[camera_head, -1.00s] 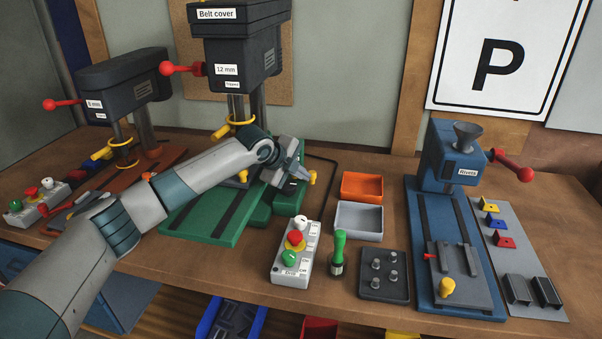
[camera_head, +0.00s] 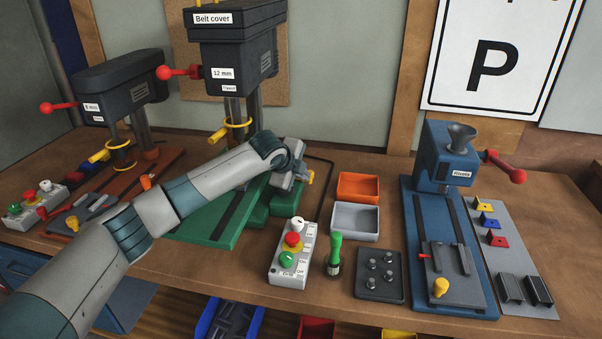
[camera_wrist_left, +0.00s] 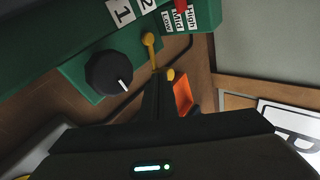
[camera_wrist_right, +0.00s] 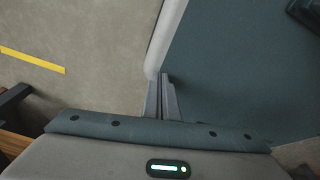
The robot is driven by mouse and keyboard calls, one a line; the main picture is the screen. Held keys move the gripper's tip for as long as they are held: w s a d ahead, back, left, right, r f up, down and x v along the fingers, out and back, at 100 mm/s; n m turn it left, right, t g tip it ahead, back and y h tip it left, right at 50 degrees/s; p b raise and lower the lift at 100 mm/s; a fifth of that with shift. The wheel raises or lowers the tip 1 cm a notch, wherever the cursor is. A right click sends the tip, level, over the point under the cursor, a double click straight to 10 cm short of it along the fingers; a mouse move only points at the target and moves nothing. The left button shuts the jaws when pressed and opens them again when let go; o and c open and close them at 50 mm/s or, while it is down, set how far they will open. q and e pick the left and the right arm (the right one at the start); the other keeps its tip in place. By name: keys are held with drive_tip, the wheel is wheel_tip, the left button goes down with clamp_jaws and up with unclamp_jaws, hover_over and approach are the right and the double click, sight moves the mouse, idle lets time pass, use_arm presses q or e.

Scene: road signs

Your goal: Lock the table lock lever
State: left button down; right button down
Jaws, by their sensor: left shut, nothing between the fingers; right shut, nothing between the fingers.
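The green drill press, labelled 12 mm, stands at back centre in the head view, its green base (camera_head: 215,225) on the bench. In the left wrist view a yellow ball-ended lever (camera_wrist_left: 150,45) sits on the green housing (camera_wrist_left: 75,65), with a smaller yellow knob (camera_wrist_left: 170,75) close to my shut, empty left fingers (camera_wrist_left: 158,88). I cannot tell whether they touch. Which yellow part is the table lock lever is unclear. My right gripper (camera_wrist_right: 161,82) is shut and empty, away from the bench.
A button box (camera_head: 292,255), a green-handled tool (camera_head: 334,253), orange (camera_head: 358,187) and grey (camera_head: 355,222) trays stand to the right. A blue rivet press (camera_head: 450,160) is further right.

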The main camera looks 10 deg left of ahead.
sight(311, 172)
use_arm(q)
drive_tip(key=n+y, duration=0.1)
drive_tip(key=w+d+n+y+p, duration=0.1)
drive_tip(key=n, duration=0.1)
drive_tip(key=w+d+n+y+p, duration=0.1)
drive_tip(key=n+y, duration=0.1)
drive_tip(key=shift+w+f+t, duration=0.1)
drive_tip(key=shift+w+t, duration=0.15)
drive_tip(key=shift+t, duration=0.05)
use_arm(e)
drive_tip(key=s+r, duration=0.1)
drive_tip(key=s+d+r, duration=0.1)
drive_tip(key=s, duration=0.1)
drive_tip(key=shift+d+g, duration=0.2)
drive_tip(key=shift+g, duration=0.2)
use_arm(q)
drive_tip(key=shift+a, duration=0.15)
use_arm(e)
drive_tip(key=shift+a+r, duration=0.1)
use_arm(q)
drive_tip(key=shift+s+a+p, duration=0.4)
drive_tip(key=shift+a+p, duration=0.2)
drive_tip(key=shift+p, duration=0.4)
use_arm(e)
drive_tip(key=shift+r, duration=0.8)
